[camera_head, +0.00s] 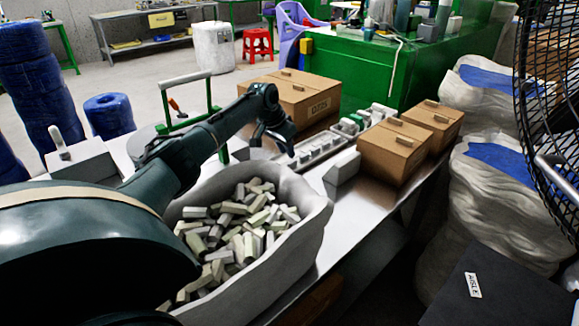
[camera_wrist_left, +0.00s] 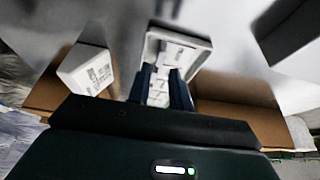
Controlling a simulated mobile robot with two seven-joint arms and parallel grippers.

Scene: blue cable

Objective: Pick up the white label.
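My left gripper (camera_head: 284,146) reaches over the metal bench beside a long white tray (camera_head: 318,152). In the left wrist view its two dark fingers (camera_wrist_left: 162,90) stand apart. Between and beyond them is a pale, light-rimmed tray (camera_wrist_left: 201,46) holding a white label-like piece (camera_wrist_left: 172,55) with faint print. I cannot tell whether the fingers touch it. A white block with dark print (camera_wrist_left: 88,70) stands to the left in the wrist view. Another white label, lettered "AISLE" (camera_head: 473,285), lies on a dark box at lower right in the head view. My right gripper is not seen.
A black fan cage (camera_head: 548,100) is at right.

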